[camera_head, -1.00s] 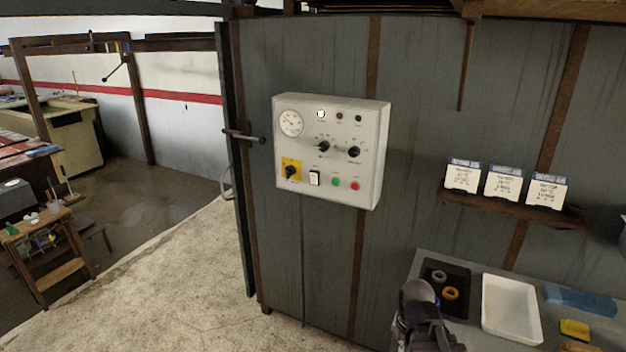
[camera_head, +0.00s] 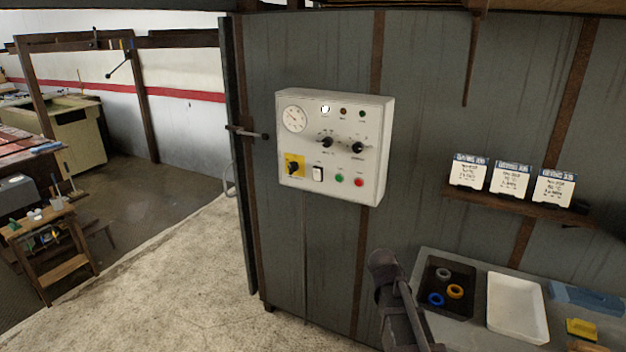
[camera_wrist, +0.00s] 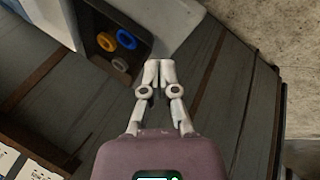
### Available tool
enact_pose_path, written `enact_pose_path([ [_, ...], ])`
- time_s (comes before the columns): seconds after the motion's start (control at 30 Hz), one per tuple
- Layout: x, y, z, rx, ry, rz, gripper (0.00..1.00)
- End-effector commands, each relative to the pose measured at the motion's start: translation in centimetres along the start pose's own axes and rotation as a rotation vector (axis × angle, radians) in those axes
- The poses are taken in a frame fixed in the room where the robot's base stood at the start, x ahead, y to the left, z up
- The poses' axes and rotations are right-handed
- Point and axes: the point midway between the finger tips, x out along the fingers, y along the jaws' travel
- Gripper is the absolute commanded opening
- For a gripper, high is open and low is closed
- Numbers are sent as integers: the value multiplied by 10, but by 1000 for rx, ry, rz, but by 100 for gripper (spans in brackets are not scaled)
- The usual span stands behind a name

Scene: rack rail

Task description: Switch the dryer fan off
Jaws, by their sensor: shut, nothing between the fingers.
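The white control box (camera_head: 334,146) hangs on the grey panelled wall. It carries a round gauge (camera_head: 294,119), a lit white lamp (camera_head: 325,109), two black knobs, a yellow-backed rotary switch (camera_head: 293,167), a white rocker switch (camera_head: 318,174), a green button (camera_head: 339,178) and a red button (camera_head: 359,182). Labels are too small to read, so I cannot tell which control is the dryer fan's. My gripper (camera_wrist: 159,66) is shut and empty in the wrist view, over the wall and bench edge. In the head view only my arm shows, below and right of the box, apart from it.
A bench with a black tray (camera_head: 428,302) of coloured rings, a white tray (camera_head: 516,308) and a yellow sponge (camera_head: 581,329) stands at lower right. A shelf (camera_head: 515,208) holds three cartons. A handle (camera_head: 247,132) sticks out left of the box.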

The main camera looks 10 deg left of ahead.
Motion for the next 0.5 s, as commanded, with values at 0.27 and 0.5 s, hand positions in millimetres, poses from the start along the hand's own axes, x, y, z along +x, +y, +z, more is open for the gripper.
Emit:
enact_pose_path([
  [0.27,-23,-27,-141,-174,246,337,0],
  [0.5,-77,-79,-251,-343,480,603,0],
])
